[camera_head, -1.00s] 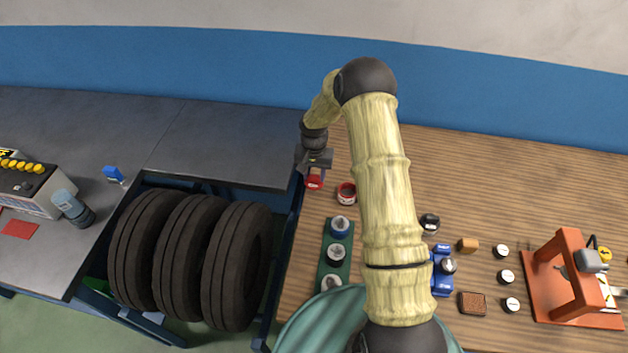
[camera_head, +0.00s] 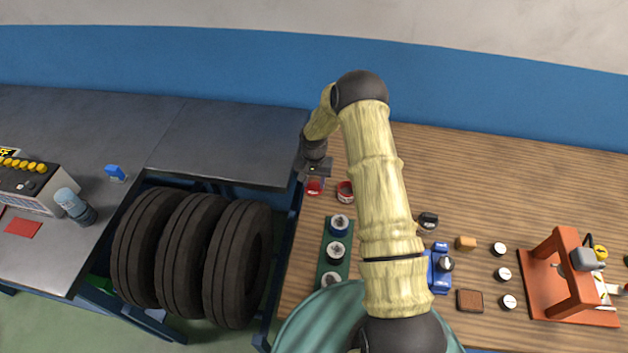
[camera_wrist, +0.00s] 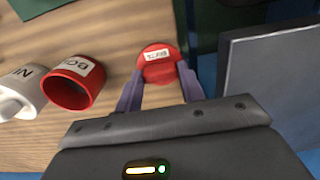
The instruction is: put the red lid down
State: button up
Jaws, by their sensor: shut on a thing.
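The red lid (camera_wrist: 160,66) is a round disc with a white label, seen between the two fingertips in the wrist view. My gripper (camera_wrist: 158,88) is shut on it. In the head view my gripper (camera_head: 315,178) holds the red lid (camera_head: 315,187) at the left edge of the wooden bench, partly hidden by the fingers. I cannot tell whether the lid touches the wood. An open red tin (camera_wrist: 75,82) with a white label is just left of the lid in the wrist view; it also shows in the head view (camera_head: 346,191), right of the lid.
A white labelled container (camera_wrist: 20,92) is beyond the red tin. A green tray (camera_head: 326,263) with several cans lies nearer on the wooden bench (camera_head: 480,190). Tyres (camera_head: 190,258) and a grey bench (camera_head: 225,140) are to the left. Bare wood lies behind the tin.

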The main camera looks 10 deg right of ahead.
aim_at(314, 184)
jog(key=o, duration=1)
jog(key=shift+f, duration=0.1)
jog(key=shift+c, duration=0.2)
notch_tip(314, 184, up, 12)
jog(key=b, duration=0.3)
jog(key=shift+b, duration=0.3)
